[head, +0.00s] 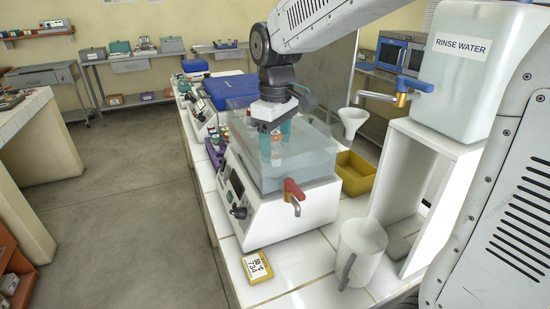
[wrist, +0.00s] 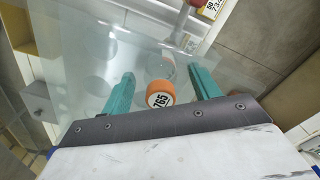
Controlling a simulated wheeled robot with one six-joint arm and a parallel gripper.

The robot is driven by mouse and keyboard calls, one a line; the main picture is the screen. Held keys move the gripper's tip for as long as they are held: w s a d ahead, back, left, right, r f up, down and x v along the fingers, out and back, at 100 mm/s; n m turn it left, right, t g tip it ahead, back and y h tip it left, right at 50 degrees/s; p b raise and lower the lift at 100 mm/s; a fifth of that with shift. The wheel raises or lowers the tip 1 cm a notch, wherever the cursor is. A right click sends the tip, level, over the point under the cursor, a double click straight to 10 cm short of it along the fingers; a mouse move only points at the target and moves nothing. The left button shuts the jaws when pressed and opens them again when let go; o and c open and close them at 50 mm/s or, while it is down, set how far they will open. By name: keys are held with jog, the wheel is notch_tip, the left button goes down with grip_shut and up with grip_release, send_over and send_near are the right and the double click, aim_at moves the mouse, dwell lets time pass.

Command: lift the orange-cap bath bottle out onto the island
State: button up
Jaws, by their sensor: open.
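The water bath (head: 300,208) is a white unit with a clear tank on top, standing on the tiled island (head: 236,262). The orange-cap bottle (wrist: 159,96) is in the clear tank, its cap marked 765 facing the wrist camera; its clear body shows faintly beyond the cap. My gripper (head: 275,148) points down into the tank from above. In the wrist view my gripper (wrist: 162,74) has its two teal fingers apart, one on each side of the orange cap, with gaps visible on both sides. The bottle's lower part is hard to make out.
A red-handled tap (head: 293,190) sticks out of the bath's front. A yellow bin (head: 357,172) and funnel (head: 352,122) are to the right, a blue case (head: 232,92) behind. Bare tiles lie around the tag.

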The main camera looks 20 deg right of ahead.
jog(key=c, duration=1.1)
jog(key=shift+r, duration=0.65)
notch_tip(320, 180, up, 16)
jog(key=w+a+r, duration=0.1)
jog(key=w+a, duration=0.1)
jog(key=w, duration=0.7)
jog(key=w+a, duration=0.3)
jog(key=w, duration=0.5)
jog(key=shift+w+d+r, duration=0.1)
jog(key=shift+w+r, duration=0.05)
jog(key=shift+r, duration=1.3)
jog(key=shift+w+d+r, duration=0.1)
jog(key=shift+r, duration=1.3)
